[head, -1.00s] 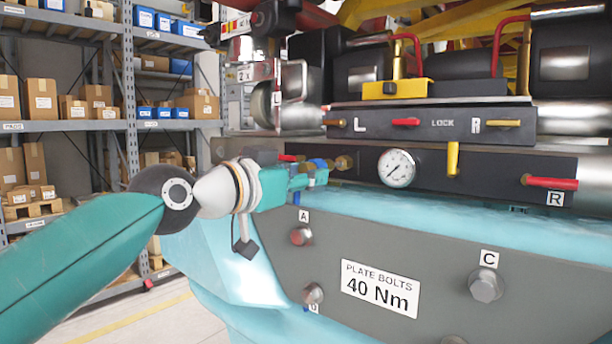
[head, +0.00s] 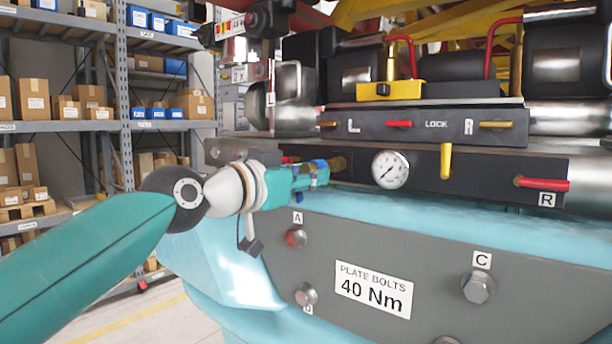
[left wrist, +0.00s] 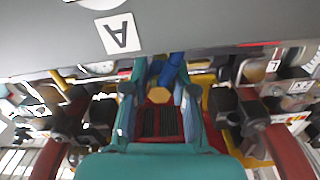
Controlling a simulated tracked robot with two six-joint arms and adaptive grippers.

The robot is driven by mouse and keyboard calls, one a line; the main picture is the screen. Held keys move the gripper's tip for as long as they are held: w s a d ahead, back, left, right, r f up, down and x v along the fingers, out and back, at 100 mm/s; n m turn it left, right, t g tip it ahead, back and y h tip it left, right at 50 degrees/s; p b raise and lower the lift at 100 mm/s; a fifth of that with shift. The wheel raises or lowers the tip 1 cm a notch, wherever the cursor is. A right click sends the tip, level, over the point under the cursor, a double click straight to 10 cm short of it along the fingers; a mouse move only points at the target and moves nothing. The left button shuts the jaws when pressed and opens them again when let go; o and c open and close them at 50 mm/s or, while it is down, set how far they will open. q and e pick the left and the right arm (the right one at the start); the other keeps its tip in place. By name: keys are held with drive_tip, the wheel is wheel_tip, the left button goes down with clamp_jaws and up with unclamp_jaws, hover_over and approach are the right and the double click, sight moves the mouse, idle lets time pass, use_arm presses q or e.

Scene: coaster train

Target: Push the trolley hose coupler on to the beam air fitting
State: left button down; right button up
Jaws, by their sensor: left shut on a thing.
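My left gripper (head: 318,175) is in front of the left end of the dark beam, with its fingers shut on the blue trolley hose coupler (head: 320,164). In the left wrist view the blue coupler (left wrist: 171,70) shows between the two fingers (left wrist: 160,82), with a brass hex part (left wrist: 159,94) beside it. The brass beam air fitting (head: 339,164) is just right of the fingertips in the head view. The coupler and fitting look very close or touching; the fingers hide whether they are joined. My right gripper is not in view.
A pressure gauge (head: 390,169) and a yellow lever (head: 446,160) are on the beam to the right. Below is a grey plate (head: 400,245) with bolts and a "40 Nm" label (head: 373,289). Shelves with boxes (head: 65,125) stand at the back left.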

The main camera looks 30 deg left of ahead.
use_arm(q)
drive_tip(key=shift+w, duration=0.6)
drive_tip(key=c, duration=0.9)
unclamp_jaws()
drive_tip(key=shift+w, duration=0.1)
drive_tip(key=shift+o, duration=0.2)
